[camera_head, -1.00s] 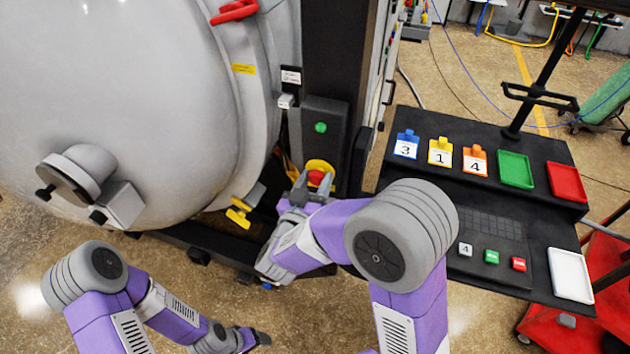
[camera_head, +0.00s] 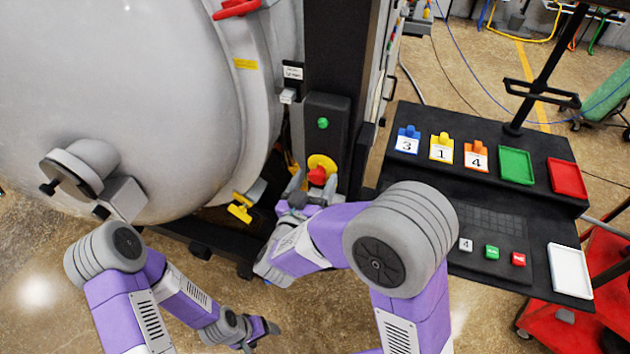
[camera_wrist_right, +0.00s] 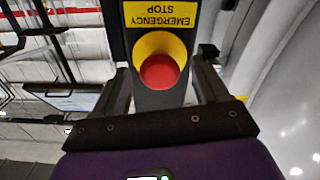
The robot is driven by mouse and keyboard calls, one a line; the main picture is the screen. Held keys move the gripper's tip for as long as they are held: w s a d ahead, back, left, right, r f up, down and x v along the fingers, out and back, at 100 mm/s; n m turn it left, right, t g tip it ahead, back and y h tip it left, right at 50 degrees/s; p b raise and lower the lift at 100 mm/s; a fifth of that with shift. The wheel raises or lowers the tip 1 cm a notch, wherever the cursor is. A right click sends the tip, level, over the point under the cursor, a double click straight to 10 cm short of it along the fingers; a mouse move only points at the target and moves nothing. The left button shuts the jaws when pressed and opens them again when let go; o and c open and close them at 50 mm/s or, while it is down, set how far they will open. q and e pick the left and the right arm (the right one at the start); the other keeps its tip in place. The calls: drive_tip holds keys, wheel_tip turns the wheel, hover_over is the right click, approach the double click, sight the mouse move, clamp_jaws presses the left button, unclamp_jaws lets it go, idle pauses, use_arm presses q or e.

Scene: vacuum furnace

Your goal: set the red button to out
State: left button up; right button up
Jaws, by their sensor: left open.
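The red button (camera_head: 317,175) sits on a yellow round plate on the dark post beside the furnace. In the right wrist view the red button (camera_wrist_right: 160,72) shows head-on under a yellow EMERGENCY STOP label (camera_wrist_right: 160,14). My right gripper (camera_head: 305,184) is just in front of the button. In the right wrist view the fingers of my right gripper (camera_wrist_right: 165,88) are apart, one on each side of the button, with gaps visible. Whether the button is pressed in or out cannot be told. My left gripper (camera_head: 264,332) is open and empty, low over the floor.
A green button (camera_head: 323,123) is higher on the same post. The large grey furnace (camera_head: 130,90) fills the left, with a yellow handle (camera_head: 240,208) near its lower edge. A black table (camera_head: 480,185) with numbered tags and coloured trays stands at the right.

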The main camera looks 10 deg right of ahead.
drive_tip(key=v, duration=0.7)
drive_tip(key=shift+s, duration=0.2)
drive_tip(key=shift+a, duration=0.1)
drive_tip(key=w+d+f+n+g+y, duration=0.1)
drive_tip(key=w+d+f+g+y, duration=0.2)
drive_tip(key=f, duration=0.8)
drive_tip(key=w+f+n+g+y, duration=0.15)
drive_tip(key=f+y, duration=0.25)
drive_tip(key=f, duration=0.6)
drive_tip(key=s+d+f+m+g+y, duration=0.1)
drive_tip(key=s+f+g+y, duration=0.5)
drive_tip(key=s+f+g, duration=0.5)
drive_tip(key=s+f, duration=0.5)
drive_tip(key=s, duration=0.2)
drive_tip(key=shift+s+d+f, duration=0.2)
drive_tip(key=shift+s+f, duration=0.2)
